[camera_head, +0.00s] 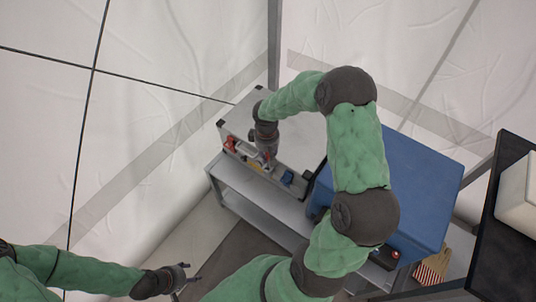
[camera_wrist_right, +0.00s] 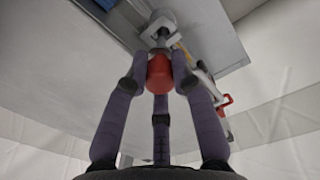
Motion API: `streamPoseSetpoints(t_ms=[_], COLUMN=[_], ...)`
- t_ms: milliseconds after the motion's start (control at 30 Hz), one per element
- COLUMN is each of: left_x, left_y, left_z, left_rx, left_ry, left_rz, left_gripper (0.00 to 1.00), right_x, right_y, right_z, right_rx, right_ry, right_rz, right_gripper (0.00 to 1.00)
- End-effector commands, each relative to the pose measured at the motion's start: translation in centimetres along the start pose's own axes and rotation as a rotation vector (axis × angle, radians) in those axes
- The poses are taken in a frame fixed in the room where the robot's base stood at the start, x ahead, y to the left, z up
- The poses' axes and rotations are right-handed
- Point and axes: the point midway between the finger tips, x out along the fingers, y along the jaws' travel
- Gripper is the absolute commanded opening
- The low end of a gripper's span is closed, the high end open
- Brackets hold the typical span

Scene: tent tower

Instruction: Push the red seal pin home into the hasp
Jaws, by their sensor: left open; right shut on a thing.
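The red seal pin (camera_wrist_right: 159,74) shows as a red rounded head between the fingers of my right gripper (camera_wrist_right: 159,60) in the right wrist view. The gripper is shut on it. The light grey metal hasp (camera_wrist_right: 158,30) is just beyond the pin, on the face of a grey case. How deep the pin sits in the hasp is hidden by the head and fingertips. In the head view my right gripper (camera_head: 266,154) is at the front face of the grey case (camera_head: 301,141). My left gripper (camera_head: 186,277) is open and empty at the lower left, away from the case.
The case stands on a grey shelf unit (camera_head: 262,203). A red-handled latch (camera_head: 230,144) and a blue part (camera_head: 287,178) are on its front. A large blue box (camera_head: 425,185) stands to the right, close to my right arm. White tent walls enclose the back.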

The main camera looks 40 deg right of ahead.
Motion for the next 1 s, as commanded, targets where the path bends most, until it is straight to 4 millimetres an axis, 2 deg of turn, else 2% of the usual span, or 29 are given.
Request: streamPoseSetpoints(t_ms=[1000], left_x=[1.5], left_y=[-0.6], left_z=[-0.1], left_rx=[0.000], left_ry=[0.000], left_rz=[0.000], left_gripper=[0.53], right_x=[2.3], right_y=[-0.1], right_z=[-0.1], right_rx=[0.000], right_ry=[0.000], right_rz=[0.000], right_gripper=[0.00])
